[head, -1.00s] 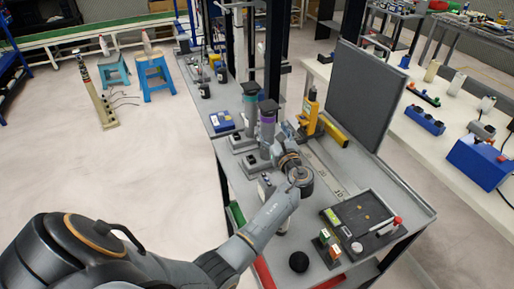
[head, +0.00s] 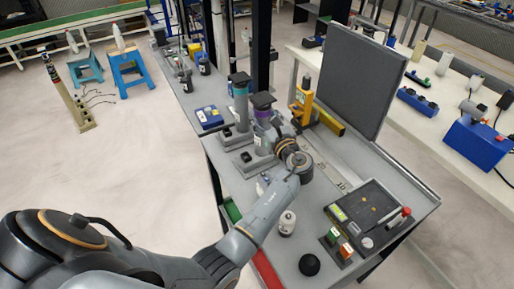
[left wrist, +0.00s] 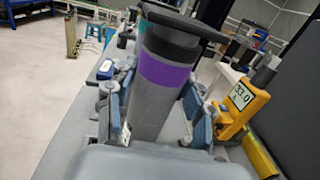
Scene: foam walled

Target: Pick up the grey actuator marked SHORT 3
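A grey cylindrical actuator with a purple band and dark flat top (head: 263,112) stands upright on the bench. In the left wrist view the purple-banded actuator (left wrist: 158,88) fills the middle; no SHORT 3 marking is readable. A similar actuator with a teal band (head: 240,100) stands just behind it, and part of it shows in the left wrist view (left wrist: 124,42). My left gripper (head: 272,136) is at the purple-banded actuator. In the left wrist view its fingers (left wrist: 157,118) are on either side of the cylinder, apparently open with a gap at the right. My right gripper is not visible.
A yellow meter tool (head: 304,103) stands right of the actuators, near a dark upright panel (head: 360,88). A black tray device (head: 368,212), white bottle (head: 287,223), black ball (head: 309,265) and coloured cubes (head: 338,243) are on the near bench. A blue box (head: 209,116) lies behind.

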